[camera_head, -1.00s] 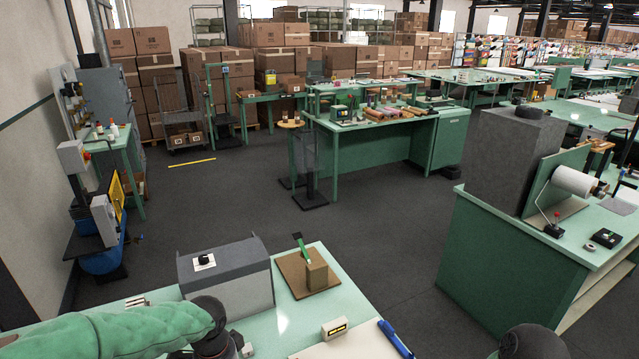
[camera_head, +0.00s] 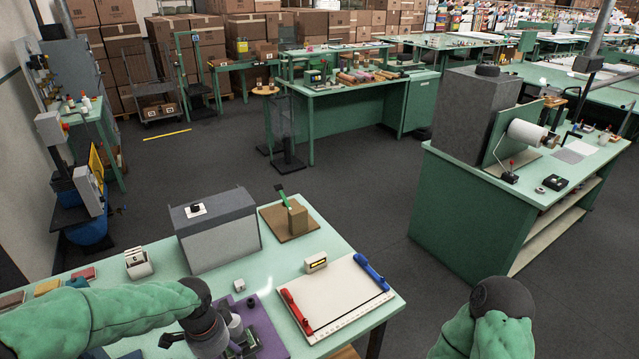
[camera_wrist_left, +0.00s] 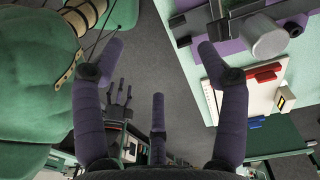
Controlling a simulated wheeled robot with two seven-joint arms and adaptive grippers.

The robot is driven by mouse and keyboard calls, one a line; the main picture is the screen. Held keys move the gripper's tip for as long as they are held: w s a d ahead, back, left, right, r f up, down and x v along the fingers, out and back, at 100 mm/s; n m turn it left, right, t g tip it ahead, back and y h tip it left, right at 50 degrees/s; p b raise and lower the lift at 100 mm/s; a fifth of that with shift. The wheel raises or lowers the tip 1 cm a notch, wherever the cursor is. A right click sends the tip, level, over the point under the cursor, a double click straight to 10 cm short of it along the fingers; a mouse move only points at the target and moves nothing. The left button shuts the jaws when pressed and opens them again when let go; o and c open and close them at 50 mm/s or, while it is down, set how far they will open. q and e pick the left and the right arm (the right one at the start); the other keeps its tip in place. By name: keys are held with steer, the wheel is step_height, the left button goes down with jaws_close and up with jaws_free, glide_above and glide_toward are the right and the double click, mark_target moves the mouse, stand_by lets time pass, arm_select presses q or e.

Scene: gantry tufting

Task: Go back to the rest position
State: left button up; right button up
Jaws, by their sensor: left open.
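My left arm, in a green sleeve, reaches in from the left over the near green table (camera_head: 340,245) in the head view. Its dark and grey wrist is at the bottom, above a purple mat (camera_head: 268,322); the fingers cannot be made out there. In the left wrist view my left gripper (camera_wrist_left: 160,62) has its purple fingers spread wide, with nothing between them but grey floor beyond.
On the table are a grey box (camera_head: 217,240), a brown block on a board (camera_head: 290,215), a white board (camera_head: 338,295) with red and blue handles, and a small yellow-marked block (camera_head: 316,263). A green workbench (camera_head: 480,205) stands right. The floor between is clear.

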arm_select(q)
steer(key=s+d+f+n+h, duration=0.1)
steer(key=s+d+f+n, duration=0.35)
steer(key=f, duration=0.45)
steer(key=s+d+f+n+h, duration=0.1)
steer(key=s+d+f+n, duration=0.3)
steer(key=f, duration=0.6)
steer(key=s+d+f+n+h, duration=0.1)
steer(key=s+d+f+n, duration=0.2)
steer(key=s+f+n, duration=0.45)
steer(key=w+d+f+m+b, duration=0.1)
steer(key=w+f+b, duration=0.3)
steer(key=f+b, duration=0.7)
steer(key=shift+d+f+m+b, duration=0.25)
steer(key=shift+m+b, duration=0.15)
steer(key=shift+m, duration=0.4)
steer(key=shift+w, duration=0.1)
